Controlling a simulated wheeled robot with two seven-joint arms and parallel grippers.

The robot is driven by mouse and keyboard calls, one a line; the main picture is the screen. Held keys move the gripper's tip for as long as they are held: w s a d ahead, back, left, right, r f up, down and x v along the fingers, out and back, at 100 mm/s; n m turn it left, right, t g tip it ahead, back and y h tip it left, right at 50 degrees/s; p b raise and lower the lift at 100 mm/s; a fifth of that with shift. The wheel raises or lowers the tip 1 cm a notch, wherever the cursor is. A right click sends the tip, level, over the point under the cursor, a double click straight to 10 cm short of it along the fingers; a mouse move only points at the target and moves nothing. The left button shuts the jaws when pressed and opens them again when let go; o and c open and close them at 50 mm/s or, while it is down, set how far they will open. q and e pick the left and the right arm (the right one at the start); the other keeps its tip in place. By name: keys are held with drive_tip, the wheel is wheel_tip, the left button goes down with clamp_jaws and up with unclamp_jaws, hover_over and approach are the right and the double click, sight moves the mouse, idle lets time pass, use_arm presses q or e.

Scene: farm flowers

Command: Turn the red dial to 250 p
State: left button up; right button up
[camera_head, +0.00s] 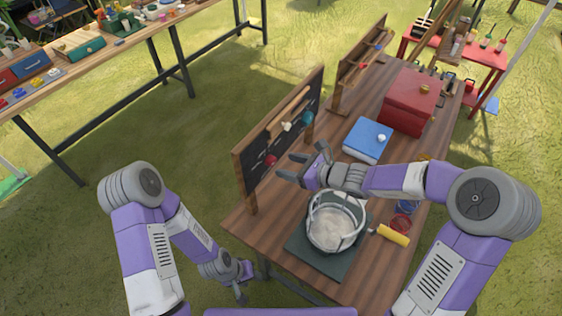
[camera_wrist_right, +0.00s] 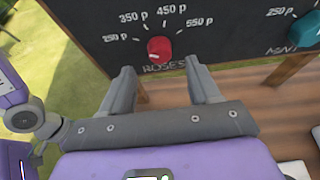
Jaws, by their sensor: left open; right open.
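The red dial (camera_head: 271,160) is on the upright chalkboard (camera_head: 252,170) at the table's left edge. In the right wrist view the red dial (camera_wrist_right: 159,49) sits above the word "ROSES", under an arc of labels from 250 p at left through 350 p and 450 p to 550 p at right. A pale mark shows on its lower left; its exact pointing is unclear. My right gripper (camera_head: 290,167) is open and faces the dial, its fingers (camera_wrist_right: 164,88) apart on either side below it, not touching. My left gripper (camera_head: 245,281) is open, low beside the table, away from the board.
A teal dial (camera_wrist_right: 305,32) is right of the red one, and a white knob (camera_head: 287,126) shows between them in the head view.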

sight(274, 162)
drive_tip(key=v, duration=0.3)
drive_tip(key=shift+a+f, duration=0.1)
drive_tip(key=b+x, duration=0.1)
drive_tip(key=x, duration=0.6)
drive_tip(key=shift+w, duration=0.1)
drive_tip(key=shift+w+a, duration=0.2)
drive_tip(key=shift+a, duration=0.05)
drive_tip(key=shift+p, duration=0.55)
drive_tip(key=shift+d, duration=0.1)
